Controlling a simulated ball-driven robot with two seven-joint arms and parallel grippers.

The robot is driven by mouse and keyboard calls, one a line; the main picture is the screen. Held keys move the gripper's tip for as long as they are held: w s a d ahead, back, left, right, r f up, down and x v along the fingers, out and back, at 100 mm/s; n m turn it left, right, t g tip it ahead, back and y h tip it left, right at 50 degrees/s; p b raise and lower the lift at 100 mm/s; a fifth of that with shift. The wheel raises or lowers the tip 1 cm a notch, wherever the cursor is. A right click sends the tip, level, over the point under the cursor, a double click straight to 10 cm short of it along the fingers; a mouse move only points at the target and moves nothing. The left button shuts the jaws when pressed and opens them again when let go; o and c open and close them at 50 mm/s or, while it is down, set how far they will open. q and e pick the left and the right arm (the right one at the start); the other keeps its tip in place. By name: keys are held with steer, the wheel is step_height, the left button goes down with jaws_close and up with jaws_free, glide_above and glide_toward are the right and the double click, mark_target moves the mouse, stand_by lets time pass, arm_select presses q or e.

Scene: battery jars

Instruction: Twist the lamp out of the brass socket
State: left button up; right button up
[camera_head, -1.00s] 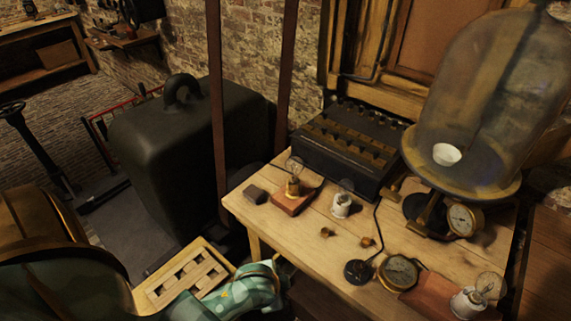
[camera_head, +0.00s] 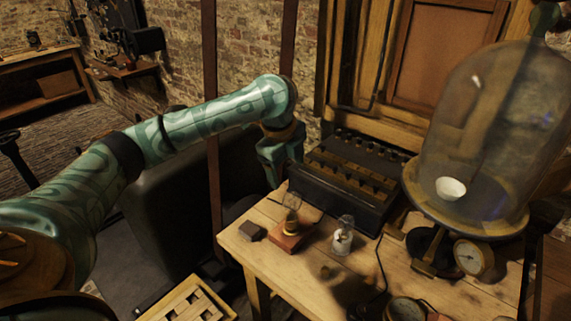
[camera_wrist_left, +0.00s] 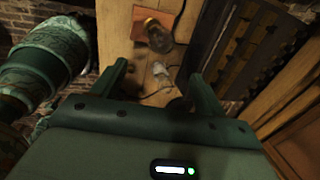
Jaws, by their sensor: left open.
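The lamp (camera_head: 292,203), a clear glass bulb, stands upright in the brass socket (camera_head: 291,222) on a reddish wooden base (camera_head: 288,241) near the table's back left. In the left wrist view the lamp (camera_wrist_left: 160,38) and its base (camera_wrist_left: 168,13) show beyond the fingers, near the top. My left gripper (camera_head: 279,172) hangs fingers down, above and slightly left of the lamp in the head view. It is open and empty, and apart from the lamp. It also shows in the left wrist view (camera_wrist_left: 157,78). My right gripper is not in view.
A long black battery case (camera_head: 340,195) stands behind. A glass bell jar (camera_head: 490,130) and a gauge (camera_head: 474,257) are at the right.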

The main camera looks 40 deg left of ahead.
mark_target(294, 205)
arm_select(q)
steer(key=b+x, duration=0.8)
steer(key=x, duration=0.8)
steer(key=shift+a, duration=0.15)
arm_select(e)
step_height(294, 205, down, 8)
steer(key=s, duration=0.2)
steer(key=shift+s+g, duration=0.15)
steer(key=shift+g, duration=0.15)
